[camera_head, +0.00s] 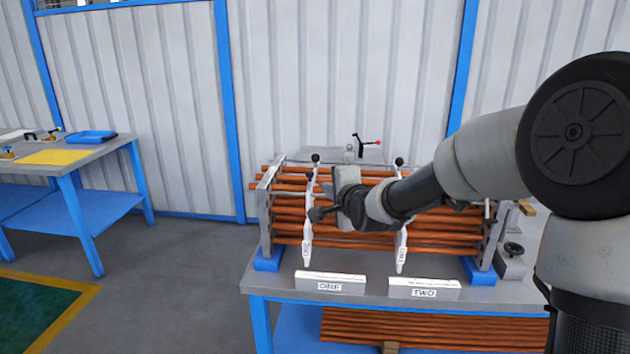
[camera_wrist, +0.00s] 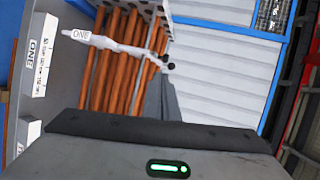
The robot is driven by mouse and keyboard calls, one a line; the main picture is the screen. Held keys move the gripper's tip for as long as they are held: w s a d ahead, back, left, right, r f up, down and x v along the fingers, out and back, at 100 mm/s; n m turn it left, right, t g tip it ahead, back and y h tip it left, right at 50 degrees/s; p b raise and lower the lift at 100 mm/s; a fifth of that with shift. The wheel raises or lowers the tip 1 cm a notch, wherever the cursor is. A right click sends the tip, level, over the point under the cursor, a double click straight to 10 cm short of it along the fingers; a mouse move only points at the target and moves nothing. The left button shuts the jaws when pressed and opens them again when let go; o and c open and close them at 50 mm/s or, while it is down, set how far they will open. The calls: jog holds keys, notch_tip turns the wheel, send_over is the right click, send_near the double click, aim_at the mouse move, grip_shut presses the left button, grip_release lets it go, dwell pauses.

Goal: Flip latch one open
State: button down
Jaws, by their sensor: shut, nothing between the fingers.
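Latch one (camera_head: 308,235) is a slim white bar running up and down across the front of a bundle of copper tubes (camera_head: 345,240), with a black knob near its top. It also shows in the wrist view (camera_wrist: 105,42), marked ONE at one end, with black knobs at the other. My gripper (camera_head: 317,213) is shut and empty, its dark tips close to the middle of latch one. I cannot tell whether they touch it. My wrist hides part of the bundle. Latch two (camera_head: 402,250) is a similar white bar farther right.
The bundle lies in a grey end-plated frame on a blue-legged bench (camera_head: 265,290). Signs ONE (camera_head: 330,286) and TWO (camera_head: 424,292) stand at the bench's front. Another table (camera_head: 100,150) is at left, with open floor between.

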send_near(311, 177)
jog(key=x, duration=0.5)
jog(key=shift+w+a+f, duration=0.1)
jog(key=shift+w+a, duration=0.05)
jog(key=shift+w, duration=0.35)
